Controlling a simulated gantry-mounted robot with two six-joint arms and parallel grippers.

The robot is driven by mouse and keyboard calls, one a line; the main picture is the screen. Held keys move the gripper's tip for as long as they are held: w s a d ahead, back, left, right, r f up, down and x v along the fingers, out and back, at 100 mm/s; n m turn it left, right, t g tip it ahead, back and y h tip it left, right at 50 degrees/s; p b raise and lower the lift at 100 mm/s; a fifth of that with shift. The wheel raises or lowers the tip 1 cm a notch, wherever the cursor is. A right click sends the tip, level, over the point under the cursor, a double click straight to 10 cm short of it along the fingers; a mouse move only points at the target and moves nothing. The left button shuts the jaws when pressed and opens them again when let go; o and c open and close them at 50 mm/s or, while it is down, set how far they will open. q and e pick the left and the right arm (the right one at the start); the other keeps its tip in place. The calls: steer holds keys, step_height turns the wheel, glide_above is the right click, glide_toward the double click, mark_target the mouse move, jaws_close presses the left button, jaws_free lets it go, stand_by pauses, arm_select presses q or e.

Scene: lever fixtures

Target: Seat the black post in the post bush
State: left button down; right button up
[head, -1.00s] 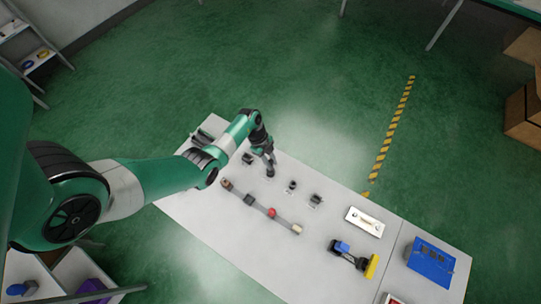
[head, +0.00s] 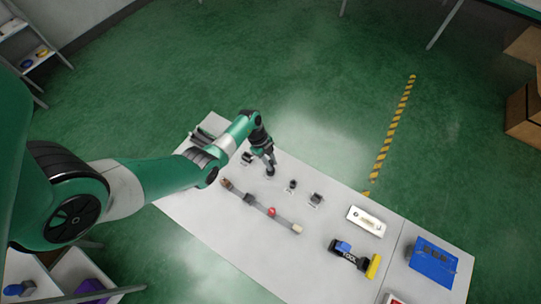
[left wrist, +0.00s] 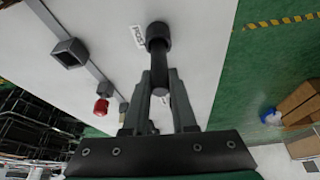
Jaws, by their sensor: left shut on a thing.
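My left gripper (head: 269,158) points down at the far side of the white table. In the left wrist view its fingers (left wrist: 162,78) are shut on the black post (left wrist: 160,60), a dark round bar. The post's far end meets a dark, round, collar-like piece (left wrist: 158,36) beside a small printed label, which looks like the post bush. I cannot tell how deep the post sits in it. The gripper hides most of this spot in the head view. My right gripper is in neither view.
A grey rail with a red knob (head: 272,212) and dark blocks lies in front. Small dark fixtures (head: 316,199) stand to the right and left of the gripper. A white plate (head: 366,221), a black tool with a yellow end (head: 373,266) and a blue panel (head: 433,262) lie farther right.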

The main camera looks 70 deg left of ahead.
arm_select(q)
steer(key=shift+f+b, duration=0.9)
steer(key=shift+f, duration=0.3)
steer(key=c, duration=0.6)
jaws_free()
steer(key=shift+c, duration=0.2)
steer(key=shift+r, duration=0.1)
steer(key=p+v, duration=0.5)
steer(key=v, duration=0.6)
steer(key=shift+a, duration=0.15)
steer(key=shift+r, duration=0.2)
